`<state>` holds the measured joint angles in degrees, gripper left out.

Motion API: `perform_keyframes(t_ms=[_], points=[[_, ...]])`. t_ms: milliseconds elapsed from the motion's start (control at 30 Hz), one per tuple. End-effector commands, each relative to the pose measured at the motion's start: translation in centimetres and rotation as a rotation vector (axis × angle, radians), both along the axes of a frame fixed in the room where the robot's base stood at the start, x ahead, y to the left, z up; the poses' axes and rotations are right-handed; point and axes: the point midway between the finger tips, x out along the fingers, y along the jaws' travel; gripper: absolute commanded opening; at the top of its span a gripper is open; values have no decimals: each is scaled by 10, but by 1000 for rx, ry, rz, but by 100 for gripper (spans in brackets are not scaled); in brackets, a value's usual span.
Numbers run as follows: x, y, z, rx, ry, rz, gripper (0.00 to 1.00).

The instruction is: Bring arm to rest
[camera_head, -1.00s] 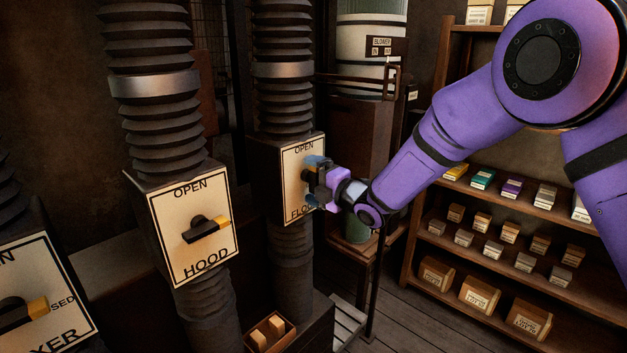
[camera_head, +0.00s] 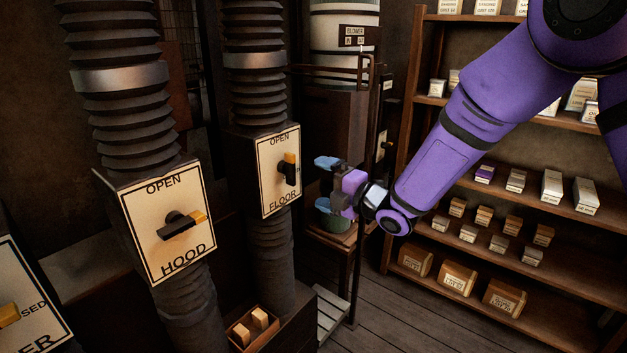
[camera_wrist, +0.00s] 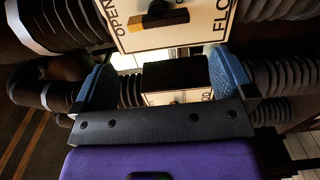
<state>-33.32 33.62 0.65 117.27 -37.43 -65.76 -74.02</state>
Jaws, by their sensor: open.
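My gripper (camera_head: 326,182) is open and empty, to the right of the FLOOR gate box (camera_head: 278,172) and apart from it. In the wrist view its two blue fingertips (camera_wrist: 160,85) stand wide apart with nothing between them. The FLOOR lever (camera_head: 290,169) stands upright, its yellow end toward OPEN. The HOOD box (camera_head: 163,222) has its lever (camera_head: 182,223) lying sideways, yellow end to the right. The FLOOR box also shows at the top of the wrist view (camera_wrist: 185,38). My purple arm reaches in from the upper right.
A shelf rack (camera_head: 425,150) with small boxes stands at the right, behind my arm. A blower drum (camera_head: 335,45) stands behind my gripper. Ribbed ducts (camera_head: 255,90) run above and below the boxes. A wooden crate (camera_head: 240,332) with blocks sits low. Plank floor (camera_head: 385,310) is clear.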

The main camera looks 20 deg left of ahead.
Motion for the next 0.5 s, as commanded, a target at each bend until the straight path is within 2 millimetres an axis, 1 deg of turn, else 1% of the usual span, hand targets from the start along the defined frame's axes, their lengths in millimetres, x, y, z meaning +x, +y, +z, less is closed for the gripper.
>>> perform_keyframes(t_ms=[367,467,500], points=[[-1,-3,1,-1,1,-2,100],[3,-10,7,-5,17,-26,100],[7,-17,13,-12,32,-47,100]])
